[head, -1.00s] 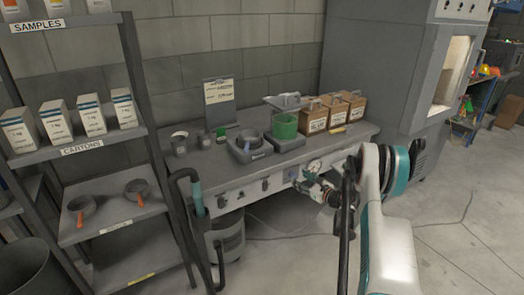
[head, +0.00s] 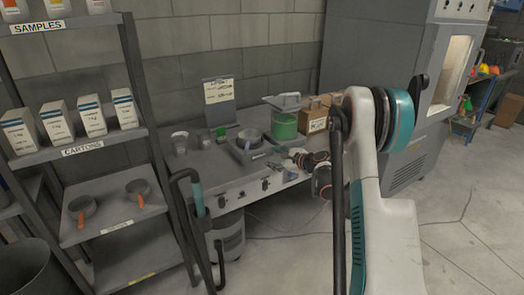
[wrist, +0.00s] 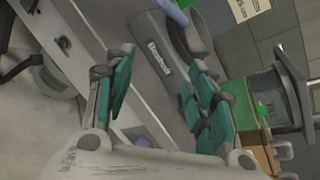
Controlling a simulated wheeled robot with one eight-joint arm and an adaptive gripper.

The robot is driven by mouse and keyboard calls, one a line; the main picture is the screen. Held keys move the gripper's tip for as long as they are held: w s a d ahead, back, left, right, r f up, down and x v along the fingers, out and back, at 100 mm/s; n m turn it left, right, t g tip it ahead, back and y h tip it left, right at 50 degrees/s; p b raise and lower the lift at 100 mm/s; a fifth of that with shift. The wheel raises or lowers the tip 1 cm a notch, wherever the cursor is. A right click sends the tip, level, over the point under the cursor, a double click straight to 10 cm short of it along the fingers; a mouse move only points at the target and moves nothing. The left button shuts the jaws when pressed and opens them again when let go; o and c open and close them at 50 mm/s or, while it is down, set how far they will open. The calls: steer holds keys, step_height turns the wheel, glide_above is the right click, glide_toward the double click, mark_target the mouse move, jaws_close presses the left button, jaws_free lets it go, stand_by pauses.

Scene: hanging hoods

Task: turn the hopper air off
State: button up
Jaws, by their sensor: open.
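My gripper (head: 287,161) is at the front edge of the grey bench (head: 222,183), right of the scale. In the wrist view my gripper (wrist: 160,66) shows two teal fingers spread apart with nothing held between them. A scale with a dark bowl (wrist: 158,56) lies beyond the fingers. The bench front carries several small dark controls (head: 265,184), which also show in the wrist view (wrist: 64,43). I cannot tell which control is the hopper air. The round gauge seen earlier on the bench front is hidden behind my arm and gripper.
A green container (head: 285,125) with a grey lid and cardboard boxes (head: 315,119) stand at the back right of the bench. A shelf rack (head: 88,150) stands left.

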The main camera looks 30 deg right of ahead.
steer(key=a+r+n+g, duration=0.1)
steer(key=a+r+n, duration=0.2)
steer(key=a+r, duration=0.2)
steer(key=shift+s+a+r, duration=0.3)
steer(key=shift+s+a, duration=0.05)
steer(key=shift+a, duration=0.2)
